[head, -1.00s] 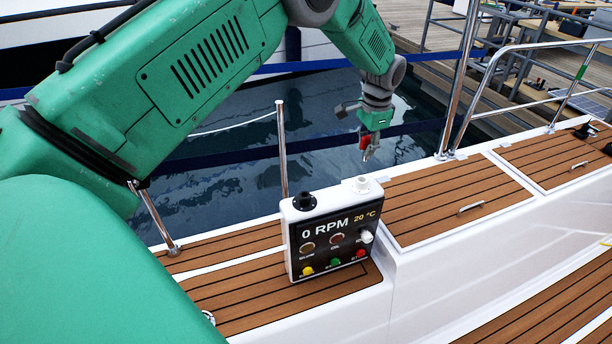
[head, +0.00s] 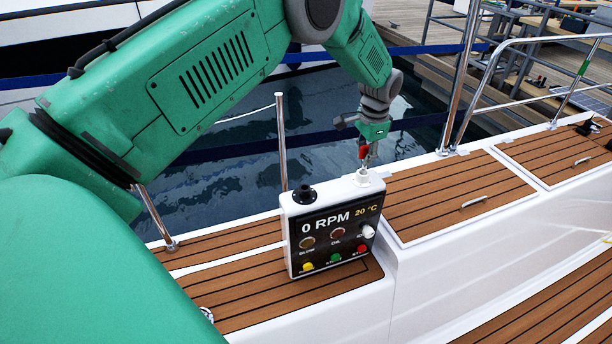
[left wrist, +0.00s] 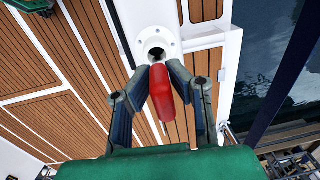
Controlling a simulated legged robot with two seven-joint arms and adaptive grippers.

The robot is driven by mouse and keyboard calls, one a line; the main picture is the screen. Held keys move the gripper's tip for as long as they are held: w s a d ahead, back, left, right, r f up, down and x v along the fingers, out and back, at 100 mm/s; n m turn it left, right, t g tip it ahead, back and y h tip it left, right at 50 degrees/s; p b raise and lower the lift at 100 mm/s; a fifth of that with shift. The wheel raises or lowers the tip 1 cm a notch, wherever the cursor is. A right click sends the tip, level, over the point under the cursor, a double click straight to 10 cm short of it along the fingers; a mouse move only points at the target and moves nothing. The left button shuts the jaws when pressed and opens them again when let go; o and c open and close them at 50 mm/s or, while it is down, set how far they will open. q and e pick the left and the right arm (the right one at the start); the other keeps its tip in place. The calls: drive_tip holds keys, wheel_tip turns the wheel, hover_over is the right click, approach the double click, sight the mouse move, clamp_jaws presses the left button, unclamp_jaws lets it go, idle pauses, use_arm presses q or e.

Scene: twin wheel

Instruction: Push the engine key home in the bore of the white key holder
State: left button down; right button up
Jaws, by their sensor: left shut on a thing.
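My left gripper (head: 367,157) is directly above the holder, pointing down. It is shut on the red engine key (head: 363,152). In the left wrist view the red key (left wrist: 163,95) lies between the two fingers (left wrist: 160,73), close beside the bore's edge. The fingers hide part of the key, and I cannot tell whether its tip is inside the bore.
The control box (head: 335,232) shows "0 RPM" and has several buttons, and a black fitting (head: 304,194) rises from its top left. A metal post (head: 281,140) stands behind it. Teak deck (head: 440,208) lies clear to the right, and water lies beyond the edge.

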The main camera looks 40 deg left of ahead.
sight(363, 169)
use_arm(q)
drive_tip(key=shift+s+p, duration=0.1)
drive_tip(key=shift+p, duration=0.45)
idle(1.6)
drive_tip(key=shift+f+b, duration=1)
drive_tip(key=shift+f, duration=0.7)
drive_tip(key=c, duration=1.4)
unclamp_jaws()
drive_tip(key=shift+c, duration=0.2)
drive_tip(key=shift+r, duration=0.1)
wheel_tip(363, 169, up, 12)
drive_tip(key=shift+d+f, duration=0.2)
drive_tip(key=shift+d, duration=0.15)
drive_tip(key=shift+s, duration=0.1)
